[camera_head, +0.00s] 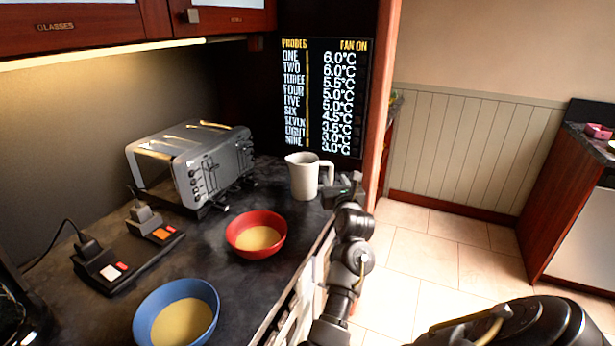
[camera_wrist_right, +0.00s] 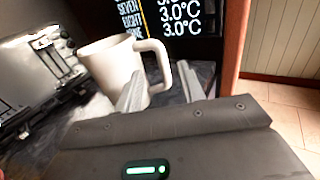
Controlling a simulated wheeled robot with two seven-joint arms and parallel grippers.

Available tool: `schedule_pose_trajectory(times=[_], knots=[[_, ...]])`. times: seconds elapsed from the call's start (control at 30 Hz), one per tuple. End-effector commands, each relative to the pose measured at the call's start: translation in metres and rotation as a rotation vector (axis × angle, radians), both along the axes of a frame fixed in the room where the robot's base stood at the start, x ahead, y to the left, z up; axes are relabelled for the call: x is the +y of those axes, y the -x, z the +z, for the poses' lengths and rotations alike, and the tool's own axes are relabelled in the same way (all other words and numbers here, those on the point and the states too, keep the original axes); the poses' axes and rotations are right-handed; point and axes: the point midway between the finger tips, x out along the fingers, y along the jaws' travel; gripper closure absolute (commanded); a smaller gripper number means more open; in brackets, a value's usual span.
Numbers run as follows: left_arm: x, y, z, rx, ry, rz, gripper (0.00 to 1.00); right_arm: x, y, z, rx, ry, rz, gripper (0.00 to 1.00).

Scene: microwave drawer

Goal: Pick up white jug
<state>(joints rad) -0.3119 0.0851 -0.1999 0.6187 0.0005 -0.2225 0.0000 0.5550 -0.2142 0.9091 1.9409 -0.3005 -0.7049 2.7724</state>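The white jug (camera_head: 303,176) stands upright on the dark counter near its right edge, with its handle towards the right. It also shows in the right wrist view (camera_wrist_right: 112,68), with the handle (camera_wrist_right: 165,62) facing my gripper. My right gripper (camera_head: 331,187) is just right of the jug at handle height. In the wrist view its two fingers (camera_wrist_right: 162,88) are spread apart, and the handle appears between or just beyond them. I cannot tell whether a finger touches the jug. My left gripper is not in view.
A silver toaster (camera_head: 190,163) stands left of the jug. A red bowl (camera_head: 257,217) and a blue bowl (camera_head: 143,318) are nearer on the counter (camera_head: 222,262). A black socket block (camera_head: 128,262) lies left. A temperature display (camera_head: 322,95) stands behind the jug.

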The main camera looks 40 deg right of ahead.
Motion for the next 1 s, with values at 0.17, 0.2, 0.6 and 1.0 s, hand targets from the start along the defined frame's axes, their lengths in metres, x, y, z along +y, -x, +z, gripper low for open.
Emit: schedule_pose_trajectory(times=[0.17, 0.2, 0.6, 1.0], knots=[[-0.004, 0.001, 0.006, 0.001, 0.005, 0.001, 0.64, -0.013, -0.023, 0.001, 0.001, 0.0, 0.002, 0.61], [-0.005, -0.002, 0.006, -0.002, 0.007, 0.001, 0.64, -0.015, -0.027, 0.001, 0.001, 0.0, 0.002, 0.61], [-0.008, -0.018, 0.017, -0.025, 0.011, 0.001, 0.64, -0.028, -0.05, 0.002, 0.004, 0.003, 0.006, 0.61], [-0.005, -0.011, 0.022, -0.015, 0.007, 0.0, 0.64, -0.044, -0.076, -0.002, 0.003, 0.003, 0.005, 0.61]])
